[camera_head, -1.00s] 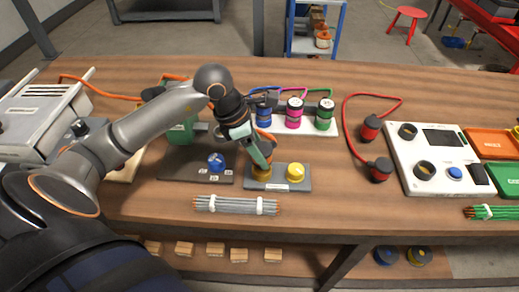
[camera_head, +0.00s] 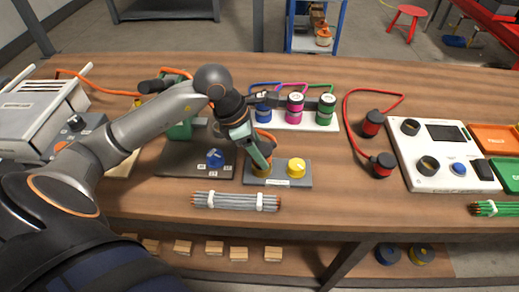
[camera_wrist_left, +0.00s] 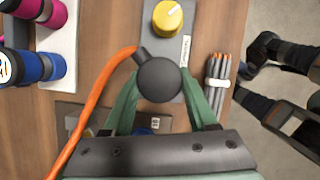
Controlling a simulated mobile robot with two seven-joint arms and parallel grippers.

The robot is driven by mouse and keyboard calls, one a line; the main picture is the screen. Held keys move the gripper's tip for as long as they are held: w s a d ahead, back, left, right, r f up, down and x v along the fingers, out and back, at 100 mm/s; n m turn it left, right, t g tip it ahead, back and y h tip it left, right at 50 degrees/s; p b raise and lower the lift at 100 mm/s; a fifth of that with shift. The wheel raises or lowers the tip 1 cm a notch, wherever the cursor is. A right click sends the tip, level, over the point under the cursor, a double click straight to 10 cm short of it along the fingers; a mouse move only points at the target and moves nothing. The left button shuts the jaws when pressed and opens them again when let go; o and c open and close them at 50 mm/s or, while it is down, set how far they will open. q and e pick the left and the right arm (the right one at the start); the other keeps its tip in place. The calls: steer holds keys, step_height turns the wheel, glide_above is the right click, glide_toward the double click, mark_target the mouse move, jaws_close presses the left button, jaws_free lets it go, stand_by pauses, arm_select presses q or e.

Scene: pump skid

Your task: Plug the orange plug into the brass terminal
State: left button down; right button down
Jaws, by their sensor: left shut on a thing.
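My left gripper (camera_head: 262,160) is shut on the orange plug, low over the left part of a small grey terminal block (camera_head: 279,182). The left wrist view shows the plug's round dark back (camera_wrist_left: 160,80) between the green fingers, with its orange cable (camera_wrist_left: 92,105) leaving to the left. A brass-coloured part shows at the fingertips in the head view. The plug's front and its seat are hidden, so I cannot tell how far it sits in the brass terminal. The block's yellow knob (camera_head: 296,168) is to the right, free.
A grey cable bundle (camera_head: 236,201) lies in front of the block. A dark plate with a blue knob (camera_head: 215,158) is to the left. Blue, pink and green (camera_head: 326,110) plugs stand behind. A red cable with two plugs (camera_head: 383,165) and a white meter panel (camera_head: 432,178) are to the right.

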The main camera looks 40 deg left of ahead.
arm_select(q)
steer(key=shift+f+b, duration=0.65)
steer(key=shift+f, duration=0.1)
arm_select(e)
steer(key=shift+f, duration=0.75)
arm_select(q)
steer(key=shift+c, duration=0.6)
jaws_free()
arm_select(e)
steer(key=shift+r, duration=0.1)
arm_select(q)
steer(key=shift+a+r, duration=0.1)
steer(key=shift+r, duration=0.1)
steer(key=v, duration=1.2)
arm_select(e)
steer(key=shift+w+a+r+y, duration=0.15)
steer(key=shift+w+a+r, duration=0.1)
steer(key=shift+a+r, duration=0.25)
steer(key=shift+w+a+r+y, duration=0.15)
steer(key=shift+w+a+r, duration=0.1)
steer(key=shift+a+r, duration=0.25)
arm_select(q)
steer(key=shift+r, duration=0.1)
